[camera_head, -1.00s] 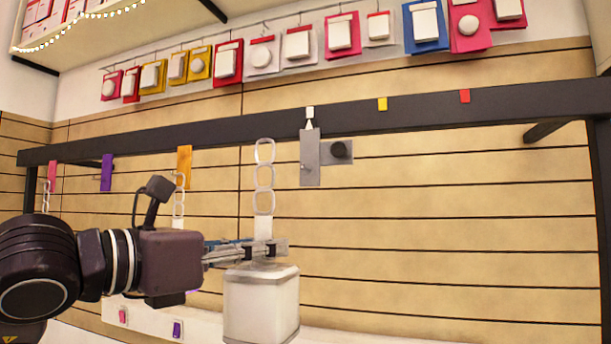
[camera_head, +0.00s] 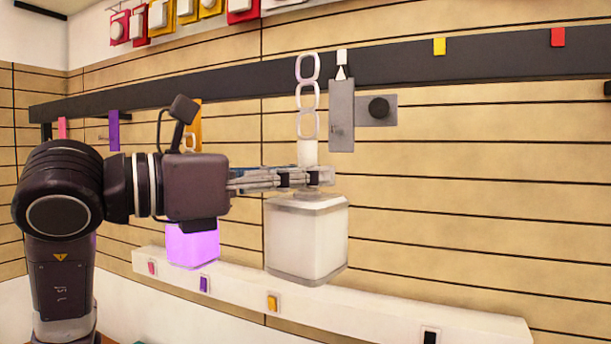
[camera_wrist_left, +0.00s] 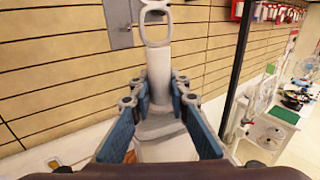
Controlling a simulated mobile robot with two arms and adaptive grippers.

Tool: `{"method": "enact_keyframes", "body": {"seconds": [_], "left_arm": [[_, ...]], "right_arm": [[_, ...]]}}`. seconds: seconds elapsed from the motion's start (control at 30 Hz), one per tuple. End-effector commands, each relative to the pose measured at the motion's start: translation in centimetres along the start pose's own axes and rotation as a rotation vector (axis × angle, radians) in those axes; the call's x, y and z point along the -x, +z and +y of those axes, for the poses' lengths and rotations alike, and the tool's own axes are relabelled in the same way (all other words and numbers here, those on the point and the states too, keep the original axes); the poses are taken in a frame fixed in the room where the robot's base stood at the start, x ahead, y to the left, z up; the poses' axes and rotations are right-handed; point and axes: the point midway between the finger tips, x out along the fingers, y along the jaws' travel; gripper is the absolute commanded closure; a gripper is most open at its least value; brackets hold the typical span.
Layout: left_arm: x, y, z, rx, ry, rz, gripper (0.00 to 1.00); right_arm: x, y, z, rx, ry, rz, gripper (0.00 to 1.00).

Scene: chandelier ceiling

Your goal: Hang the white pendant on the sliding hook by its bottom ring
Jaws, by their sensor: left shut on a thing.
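The white pendant (camera_head: 306,240) is a white block with a short stem and three pale rings above it. The bottom ring (camera_head: 318,126) sits just above the stem; the top ring overlaps the dark rail. My left gripper (camera_head: 318,177) is shut on the stem and holds the pendant upright in the air. In the left wrist view the stem (camera_wrist_left: 160,75) stands between the blue finger pads. The sliding hook is a grey plate (camera_head: 341,120) with a white tab on the rail, just right of the rings; its hook tip is hard to make out. My right gripper is out of view.
The dark rail (camera_head: 480,65) runs across the slatted wall, with yellow and red tabs on its right. Purple and orange strips hang at left. A glowing purple pendant (camera_head: 193,246) shows below my left arm. A white ledge (camera_head: 380,315) lies below.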

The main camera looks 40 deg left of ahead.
Motion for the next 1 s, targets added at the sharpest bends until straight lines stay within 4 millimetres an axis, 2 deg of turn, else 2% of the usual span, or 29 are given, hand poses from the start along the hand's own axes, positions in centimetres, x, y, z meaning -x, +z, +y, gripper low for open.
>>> {"method": "enact_keyframes", "body": {"seconds": [0.2,0.33,0.47,0.7,1.0], "left_arm": [[-0.9,0.1,0.6,0.003,-0.001,-0.003,1.0],[-1.7,0.1,1.1,0.003,0.0,-0.003,1.0],[-2.4,0.1,1.6,0.003,0.0,-0.003,1.0],[-3.8,0.1,2.5,0.003,0.0,-0.004,1.0],[-5.2,0.1,3.4,0.0,0.001,-0.004,1.0]], "right_arm": [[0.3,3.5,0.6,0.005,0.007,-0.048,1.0],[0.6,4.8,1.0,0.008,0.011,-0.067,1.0],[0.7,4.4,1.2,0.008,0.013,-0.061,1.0],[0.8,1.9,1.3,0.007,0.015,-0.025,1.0],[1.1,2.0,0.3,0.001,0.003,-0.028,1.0]]}}
